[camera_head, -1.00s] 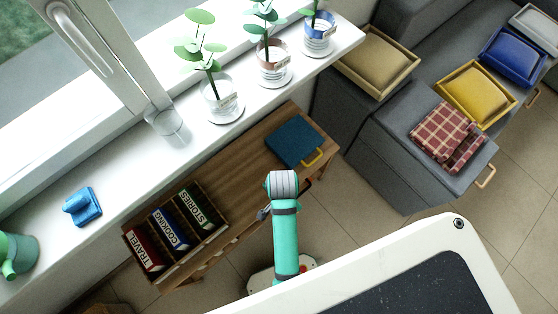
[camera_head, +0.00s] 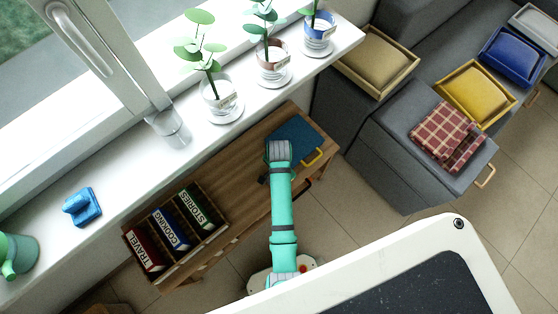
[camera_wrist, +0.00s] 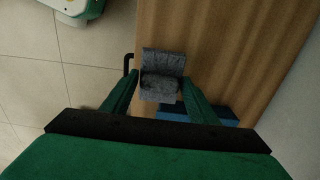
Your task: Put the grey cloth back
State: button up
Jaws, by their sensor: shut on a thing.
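The grey cloth (camera_wrist: 162,75) looks dark grey and folded or bunched in the wrist view. My gripper (camera_wrist: 158,88) is shut on it, with the green fingers on either side. The cloth appears over the edge of the wooden bench, beside a black rail (camera_wrist: 128,63); I cannot tell whether it touches either. In the head view my arm reaches over the bench (camera_head: 240,165) and hides most of my gripper and the cloth.
A flat blue item (camera_head: 290,133) with a yellow handle lies on the bench; it also shows in the wrist view (camera_wrist: 200,115). A book crate (camera_head: 165,262) stands at the bench's left end. Potted plants (camera_head: 220,105) line the white sill. A checked cloth (camera_head: 440,130) lies on the grey sofa.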

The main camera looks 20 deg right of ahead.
jog(key=shift+w+d+f, duration=0.1)
jog(key=shift+w+f, duration=0.15)
jog(key=shift+f, duration=0.05)
notch_tip(320, 180, down, 2)
jog(key=shift+w+f, duration=0.1)
jog(key=shift+d+f, duration=0.1)
jog(key=shift+f, duration=0.4)
jog(key=shift+f, duration=0.1)
jog(key=o, duration=1)
